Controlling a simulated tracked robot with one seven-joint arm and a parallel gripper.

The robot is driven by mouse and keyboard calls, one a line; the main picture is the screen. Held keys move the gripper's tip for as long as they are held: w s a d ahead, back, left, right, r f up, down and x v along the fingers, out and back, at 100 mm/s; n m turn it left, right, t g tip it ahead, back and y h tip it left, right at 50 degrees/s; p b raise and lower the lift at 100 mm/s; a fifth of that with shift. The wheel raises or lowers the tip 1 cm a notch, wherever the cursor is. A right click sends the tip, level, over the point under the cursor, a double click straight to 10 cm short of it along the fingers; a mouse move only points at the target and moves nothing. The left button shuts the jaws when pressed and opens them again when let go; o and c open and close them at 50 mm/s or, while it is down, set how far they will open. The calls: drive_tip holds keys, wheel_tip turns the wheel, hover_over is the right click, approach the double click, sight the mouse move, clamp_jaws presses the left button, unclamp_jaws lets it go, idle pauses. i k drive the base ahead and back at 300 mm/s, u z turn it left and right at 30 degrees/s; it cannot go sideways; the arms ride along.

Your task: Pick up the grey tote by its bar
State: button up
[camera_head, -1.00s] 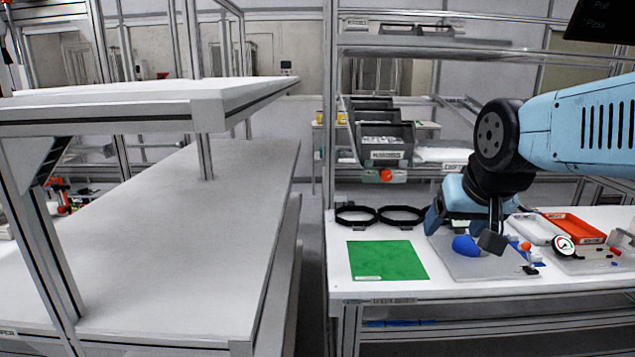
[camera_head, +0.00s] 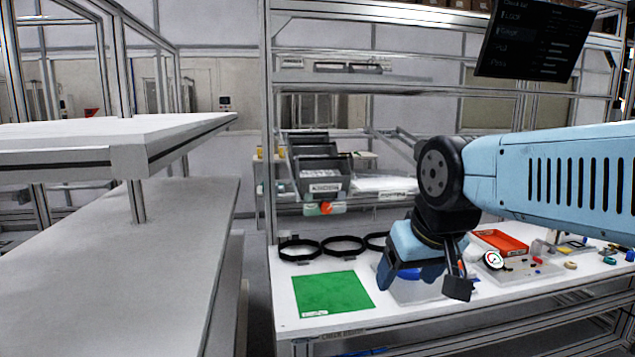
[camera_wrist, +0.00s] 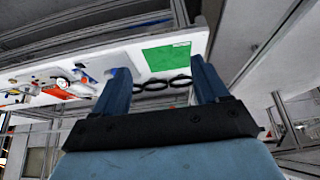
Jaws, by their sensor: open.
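Several grey open-front bins (camera_head: 322,182) stand stacked on a rack behind the bench, left of my arm in the head view. The front one has a white label. I cannot tell which of them is the grey tote, and no bar shows clearly. My gripper (camera_head: 408,272) hangs above the middle of the white bench, in front of the bins and to their right, apart from them. In the wrist view my gripper (camera_wrist: 158,66) has its two blue fingers wide apart with nothing held between them. The bins are not clear in the wrist view.
The white bench (camera_head: 290,322) carries a green mat (camera_head: 332,293), black rings (camera_head: 301,250), a red tray (camera_head: 500,242), a gauge (camera_head: 494,260) and small parts. A grey table (camera_head: 110,265) with a raised shelf (camera_head: 125,135) stands left. A floor gap lies between.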

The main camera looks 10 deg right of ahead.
sight(322, 174)
drive_tip(key=u, duration=0.05)
drive_tip(key=k, duration=0.45)
drive_tip(key=z, duration=0.6)
drive_tip(key=i, duration=1.95)
drive_tip(key=u, duration=0.55)
